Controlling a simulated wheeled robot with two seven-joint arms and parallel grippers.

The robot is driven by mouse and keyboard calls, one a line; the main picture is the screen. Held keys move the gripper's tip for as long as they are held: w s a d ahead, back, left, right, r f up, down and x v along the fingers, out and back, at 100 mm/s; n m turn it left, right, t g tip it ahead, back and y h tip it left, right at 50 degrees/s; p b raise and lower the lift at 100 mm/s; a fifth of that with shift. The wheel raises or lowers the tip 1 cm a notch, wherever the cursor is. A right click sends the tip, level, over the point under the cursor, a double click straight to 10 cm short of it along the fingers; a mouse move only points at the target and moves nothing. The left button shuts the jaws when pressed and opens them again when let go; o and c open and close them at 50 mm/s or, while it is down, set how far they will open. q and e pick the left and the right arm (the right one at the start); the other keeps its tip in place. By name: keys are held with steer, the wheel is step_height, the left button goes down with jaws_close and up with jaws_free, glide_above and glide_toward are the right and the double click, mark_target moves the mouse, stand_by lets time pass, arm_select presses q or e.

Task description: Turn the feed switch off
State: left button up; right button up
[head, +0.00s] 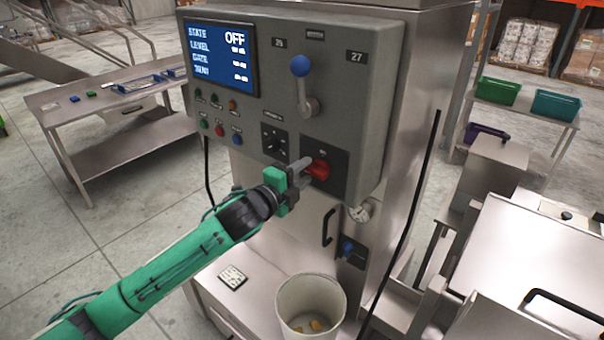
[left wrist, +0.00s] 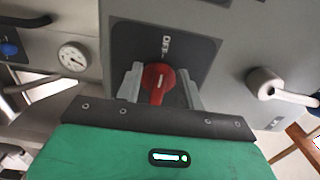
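The feed switch is a red rotary knob (head: 318,169) on a dark square plate, low on the front of a grey control box (head: 345,95). My left gripper (head: 304,168) is at the knob. In the left wrist view its two grey fingers (left wrist: 161,88) lie on either side of the red knob (left wrist: 158,76), close against it, and look shut on it. The knob's narrow end points down toward the palm in that view. The display (head: 219,57) reads STATE OFF. My right gripper is not in view.
A blue-knobbed lever (head: 303,82), a black selector (head: 274,142) and several small buttons sit near the switch. A white bucket (head: 311,300) stands below. A gauge (head: 360,212) is under the box. A steel bench (head: 110,150) stands at the left.

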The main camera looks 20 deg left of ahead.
arm_select(q)
steer(key=b+v, duration=0.5)
steer(key=v, duration=0.8)
steer(key=shift+s+b, duration=0.35)
steer(key=shift+s, duration=0.05)
steer(key=shift+a, duration=0.15)
